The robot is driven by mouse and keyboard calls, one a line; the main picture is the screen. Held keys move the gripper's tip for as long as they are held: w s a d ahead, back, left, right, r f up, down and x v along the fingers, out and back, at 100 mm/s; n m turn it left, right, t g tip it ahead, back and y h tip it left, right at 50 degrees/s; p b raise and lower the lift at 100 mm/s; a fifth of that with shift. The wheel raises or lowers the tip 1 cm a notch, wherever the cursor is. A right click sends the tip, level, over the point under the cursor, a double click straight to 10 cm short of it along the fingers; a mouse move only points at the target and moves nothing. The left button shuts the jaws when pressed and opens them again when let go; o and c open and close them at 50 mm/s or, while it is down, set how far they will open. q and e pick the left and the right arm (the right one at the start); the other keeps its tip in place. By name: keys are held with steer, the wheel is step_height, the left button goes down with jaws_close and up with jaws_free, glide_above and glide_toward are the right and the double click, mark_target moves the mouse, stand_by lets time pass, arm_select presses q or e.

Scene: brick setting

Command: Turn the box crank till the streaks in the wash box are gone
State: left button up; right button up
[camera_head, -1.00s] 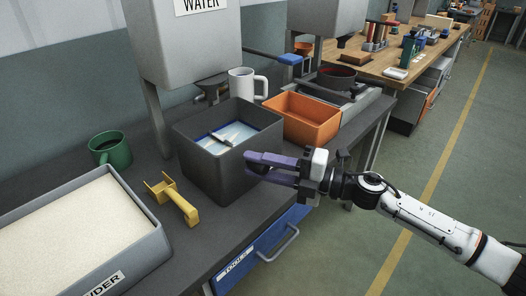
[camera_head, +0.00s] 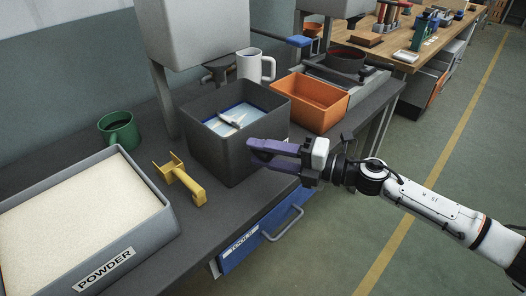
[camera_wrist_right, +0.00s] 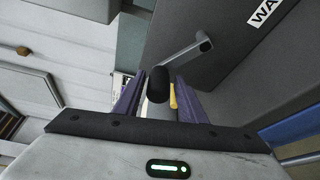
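The wash box (camera_head: 215,142) is a dark grey open box on the bench, with pale liquid (camera_head: 226,128) and a blue band inside. A small light-and-dark piece (camera_head: 232,120) lies across the liquid; I cannot make out separate streaks. My right gripper (camera_head: 252,153) has purple fingers and is at the box's right front side. In the right wrist view, the crank (camera_wrist_right: 184,56) has a grey arm and a black knob (camera_wrist_right: 158,86). The knob appears between my open fingers (camera_wrist_right: 159,92), with gaps showing beside it; contact is unclear. The head view hides the crank. My left gripper is out of view.
An orange bin (camera_head: 310,104) and a white mug (camera_head: 251,67) stand by the box. A yellow bracket-like tool (camera_head: 182,182), green mug (camera_head: 119,131) and powder tray (camera_head: 146,246) are to the left. A blue drawer (camera_head: 262,236) is below. Floor is clear at right.

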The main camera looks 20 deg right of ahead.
steer(key=shift+o, duration=0.3)
steer(key=f+b+v, duration=0.1)
steer(key=b+v, duration=0.1)
steer(key=v, duration=0.8)
steer(key=shift+r, duration=0.5)
steer(key=shift+s+d, duration=0.1)
